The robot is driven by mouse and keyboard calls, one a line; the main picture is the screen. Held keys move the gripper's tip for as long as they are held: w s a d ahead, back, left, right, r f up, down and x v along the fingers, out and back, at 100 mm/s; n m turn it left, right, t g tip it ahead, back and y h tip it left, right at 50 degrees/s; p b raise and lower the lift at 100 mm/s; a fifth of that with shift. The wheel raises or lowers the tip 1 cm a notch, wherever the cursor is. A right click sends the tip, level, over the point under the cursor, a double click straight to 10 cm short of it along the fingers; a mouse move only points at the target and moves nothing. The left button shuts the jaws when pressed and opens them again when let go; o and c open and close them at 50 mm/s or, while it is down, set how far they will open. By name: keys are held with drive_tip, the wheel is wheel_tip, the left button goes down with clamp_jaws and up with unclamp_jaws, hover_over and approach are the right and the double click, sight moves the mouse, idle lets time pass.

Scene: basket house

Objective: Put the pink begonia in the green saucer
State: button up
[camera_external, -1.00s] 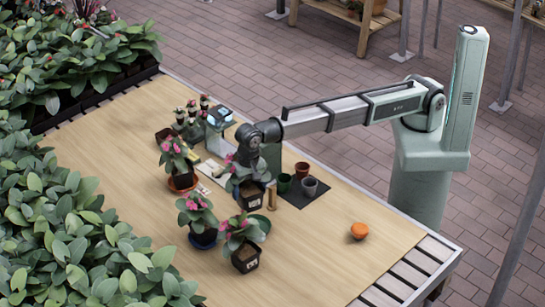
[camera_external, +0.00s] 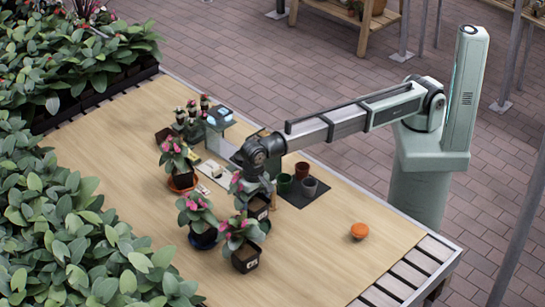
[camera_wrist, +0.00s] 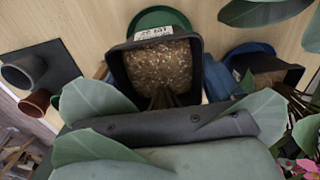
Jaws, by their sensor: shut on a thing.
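My gripper (camera_external: 257,194) is shut on the black pot (camera_external: 259,207) of a pink-flowered begonia, which also fills the middle of the wrist view (camera_wrist: 160,65). The pot looks upright, with a white label on its rim. The green saucer (camera_wrist: 158,16) shows beyond the pot rim in the wrist view. In the external view the pot is over or at the saucer, which is mostly hidden; only a sliver of it (camera_external: 266,227) shows. I cannot tell whether the pot touches it.
One potted begonia (camera_external: 245,255) stands close in front, another on a blue saucer (camera_external: 203,240) to the left, another on an orange saucer (camera_external: 183,183). A dark mat (camera_external: 298,200) with empty pots is at the right. An orange object (camera_external: 359,231) lies on clear tabletop.

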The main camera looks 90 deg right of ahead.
sight(254, 204)
drive_tip(key=shift+f, duration=1.8)
drive_tip(key=shift+f, duration=0.3)
drive_tip(key=o, duration=0.9)
drive_tip(key=shift+c, duration=0.2)
drive_tip(key=shift+r, duration=0.1)
wheel_tip(254, 204, up, 12)
drive_tip(key=shift+r, duration=0.2)
